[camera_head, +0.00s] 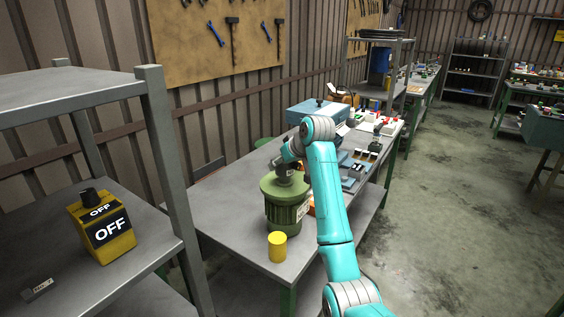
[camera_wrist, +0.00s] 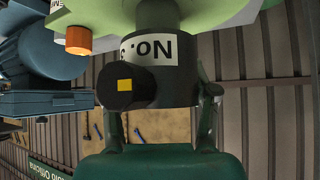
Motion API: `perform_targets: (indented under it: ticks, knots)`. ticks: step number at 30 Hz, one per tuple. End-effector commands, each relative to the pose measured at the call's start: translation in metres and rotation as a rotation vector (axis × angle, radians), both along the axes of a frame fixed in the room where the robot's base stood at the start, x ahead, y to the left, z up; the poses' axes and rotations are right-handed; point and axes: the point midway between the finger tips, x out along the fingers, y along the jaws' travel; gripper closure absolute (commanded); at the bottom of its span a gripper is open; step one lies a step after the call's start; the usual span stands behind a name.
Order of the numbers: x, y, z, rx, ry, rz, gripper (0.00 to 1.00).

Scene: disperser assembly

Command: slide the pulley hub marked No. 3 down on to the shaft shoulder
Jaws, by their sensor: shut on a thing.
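My gripper (camera_wrist: 160,96) is shut on a dark grey pulley hub (camera_wrist: 173,82), one finger on each side. A narrower grey neck (camera_wrist: 157,13) shows between the hub and the green body. I cannot tell whether the hub rests on the shaft shoulder, which is hidden.
A yellow cylinder (camera_head: 278,247) stands near the table's front edge. A blue box (camera_head: 315,111) and several small parts lie farther back. A grey shelf (camera_head: 158,200) with a yellow "OFF" box (camera_head: 103,233) stands at the left. The tabletop (camera_head: 218,208) left of the machine is clear.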

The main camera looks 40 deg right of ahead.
Motion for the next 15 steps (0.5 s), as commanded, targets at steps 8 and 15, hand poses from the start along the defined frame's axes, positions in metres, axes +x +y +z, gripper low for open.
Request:
perform_targets:
  ticks: [8,15]
  knots:
    - [0.0002,0.0,-0.0042,-0.002,-0.003,0.0,1.0]
    - [0.0003,-0.0001,-0.0092,-0.002,-0.003,0.0,1.0]
